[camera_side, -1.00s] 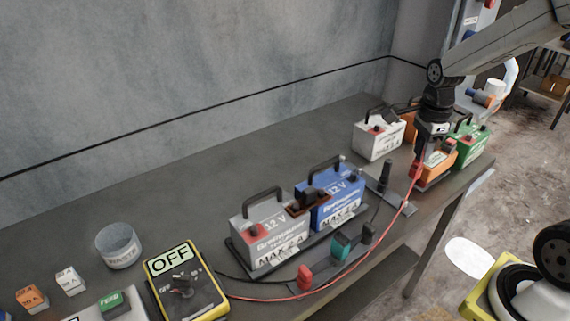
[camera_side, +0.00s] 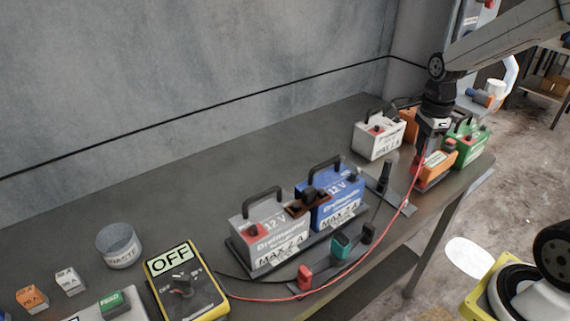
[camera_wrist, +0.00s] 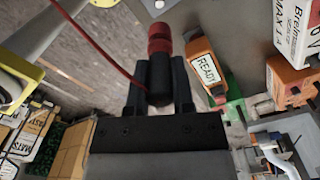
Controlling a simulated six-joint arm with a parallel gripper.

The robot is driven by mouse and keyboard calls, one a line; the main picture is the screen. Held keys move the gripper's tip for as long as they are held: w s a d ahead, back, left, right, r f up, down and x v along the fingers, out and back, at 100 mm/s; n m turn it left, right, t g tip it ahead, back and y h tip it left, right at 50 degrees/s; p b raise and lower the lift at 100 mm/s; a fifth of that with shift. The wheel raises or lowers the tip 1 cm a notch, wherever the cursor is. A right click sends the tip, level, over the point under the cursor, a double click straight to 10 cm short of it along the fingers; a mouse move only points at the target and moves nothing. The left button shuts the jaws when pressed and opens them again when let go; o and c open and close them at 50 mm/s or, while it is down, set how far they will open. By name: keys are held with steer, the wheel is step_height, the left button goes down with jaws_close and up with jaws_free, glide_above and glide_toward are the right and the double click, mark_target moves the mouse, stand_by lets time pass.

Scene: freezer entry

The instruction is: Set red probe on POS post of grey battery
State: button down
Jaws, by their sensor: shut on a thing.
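A red lead (camera_side: 405,205) runs from the probe to the meter.
A yellow meter (camera_side: 187,288) showing OFF stands at front left. A black probe (camera_side: 385,176) stands upright near the blue battery. A pale battery (camera_side: 378,140) and a green battery (camera_side: 468,142) stand near my gripper. Red and teal pieces (camera_side: 340,246) lie in front of the batteries.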

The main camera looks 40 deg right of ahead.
steer(key=shift+r, duration=0.65)
steer(key=shift+r, duration=0.35)
steer(key=shift+r, duration=0.45)
steer(key=shift+w+a, duration=0.3)
steer(key=shift+w, duration=0.05)
steer(key=w+a+n, duration=0.4)
steer(key=w+a, duration=0.2)
steer(key=a, duration=0.2)
steer(key=w+a+r+n, duration=0.1)
steer(key=a+n, duration=0.7)
steer(key=a, duration=2.2)
steer(key=shift+w+r, duration=0.35)
steer(key=shift+w, duration=0.2)
